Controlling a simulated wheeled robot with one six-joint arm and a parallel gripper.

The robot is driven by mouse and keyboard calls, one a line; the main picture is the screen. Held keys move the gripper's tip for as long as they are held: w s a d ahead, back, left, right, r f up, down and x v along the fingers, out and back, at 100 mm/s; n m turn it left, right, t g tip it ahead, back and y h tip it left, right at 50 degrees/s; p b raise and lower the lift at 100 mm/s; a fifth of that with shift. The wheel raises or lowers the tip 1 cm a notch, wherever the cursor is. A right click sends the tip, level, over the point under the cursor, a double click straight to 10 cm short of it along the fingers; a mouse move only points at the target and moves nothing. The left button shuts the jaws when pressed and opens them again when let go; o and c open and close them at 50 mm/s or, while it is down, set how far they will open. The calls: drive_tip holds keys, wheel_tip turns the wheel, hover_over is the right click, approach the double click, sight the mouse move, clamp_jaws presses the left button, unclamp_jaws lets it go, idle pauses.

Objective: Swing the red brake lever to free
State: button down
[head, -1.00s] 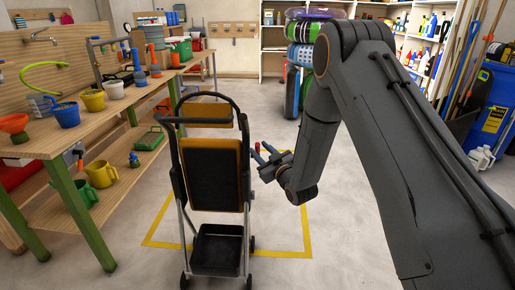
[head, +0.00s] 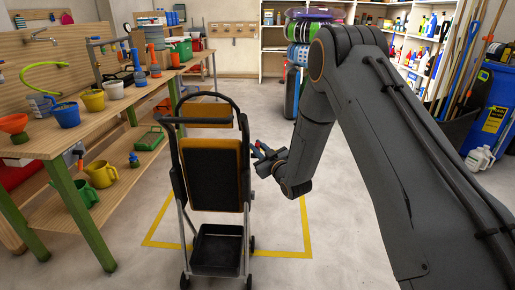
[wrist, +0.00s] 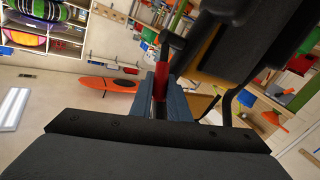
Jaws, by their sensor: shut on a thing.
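The cart (head: 212,180) stands mid-floor in the head view, with a black frame, orange-edged padded panels and a black bottom tray. My gripper (head: 262,153) is at the cart's right side, near the upper panel. In the wrist view the red brake lever (wrist: 160,78) stands between the blue fingers of my gripper (wrist: 161,100), which are shut on it. A dark rod joins the lever's upper end. In the head view the lever is tiny and mostly hidden by the fingers.
The yellow floor outline (head: 284,254) surrounds the cart. A wooden workbench (head: 40,146) with pots and tools stands on the left. A blue bin (head: 494,118) is at the right. The floor right of the cart is clear apart from my arm.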

drive_tip(key=shift+w+r+g, duration=0.15)
drive_tip(key=shift+w+g, duration=0.05)
drive_tip(key=shift+g, duration=0.1)
drive_tip(key=c, duration=1.7)
unclamp_jaws()
drive_tip(key=v, duration=0.7)
drive_tip(key=shift+s+d, duration=0.1)
drive_tip(key=shift+s, duration=0.3)
drive_tip(key=shift+r+h, duration=0.1)
drive_tip(key=shift+h, duration=0.2)
